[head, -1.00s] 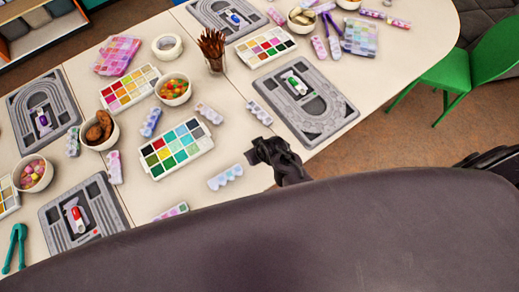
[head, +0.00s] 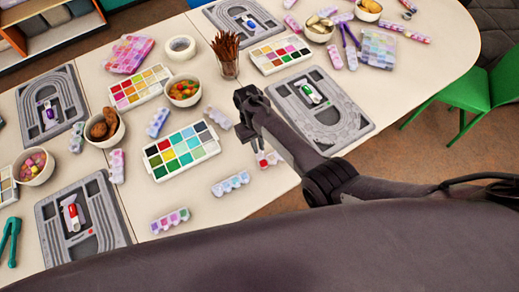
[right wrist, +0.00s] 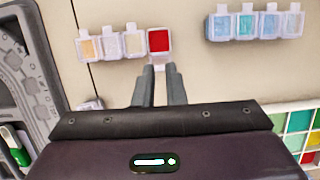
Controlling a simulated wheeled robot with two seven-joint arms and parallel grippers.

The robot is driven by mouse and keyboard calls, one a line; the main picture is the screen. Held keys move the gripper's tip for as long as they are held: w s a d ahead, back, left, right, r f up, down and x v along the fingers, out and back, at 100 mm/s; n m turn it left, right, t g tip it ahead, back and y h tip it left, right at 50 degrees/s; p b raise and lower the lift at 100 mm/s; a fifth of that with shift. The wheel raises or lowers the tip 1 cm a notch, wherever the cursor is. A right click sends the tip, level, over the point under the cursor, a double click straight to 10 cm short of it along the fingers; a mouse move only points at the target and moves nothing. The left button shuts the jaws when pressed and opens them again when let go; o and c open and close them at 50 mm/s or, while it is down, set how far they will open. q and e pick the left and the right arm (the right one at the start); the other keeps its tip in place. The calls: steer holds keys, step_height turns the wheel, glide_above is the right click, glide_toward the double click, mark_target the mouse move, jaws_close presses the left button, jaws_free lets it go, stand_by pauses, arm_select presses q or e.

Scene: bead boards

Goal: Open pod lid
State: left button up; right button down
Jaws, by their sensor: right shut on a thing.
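A pod strip with a red pod (right wrist: 158,41) at one end and paler pods (right wrist: 110,46) beside it lies on the table. In the head view its red part (head: 263,161) shows just below my right gripper (head: 254,143), and my arm hides some of it. In the right wrist view the gripper's fingers (right wrist: 160,72) are close together at the red pod's near edge. A small whitish piece, seemingly the lid's edge, lies between the fingertips. The red surface shows clearly, but I cannot tell how far the lid is raised. My left gripper is not in view.
A blue pod strip (right wrist: 255,23) lies nearby and also shows in the head view (head: 230,183). A green bead tray (head: 181,151) lies left of the gripper. A grey bead board (head: 345,133) lies partly under my forearm. A pencil cup (head: 228,67) stands behind.

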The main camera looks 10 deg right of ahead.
steer(key=shift+f+g+b, duration=0.2)
steer(key=shift+g+b, duration=0.1)
stand_by(0.4)
steer(key=c, duration=1.7)
jaws_free()
steer(key=shift+c, duration=0.2)
steer(key=shift+w, duration=0.1)
steer(key=p+v, duration=0.3)
steer(key=v, duration=0.4)
steer(key=shift+a+r+p, duration=0.15)
steer(key=shift+r+p, duration=0.2)
steer(key=shift+w, duration=0.1)
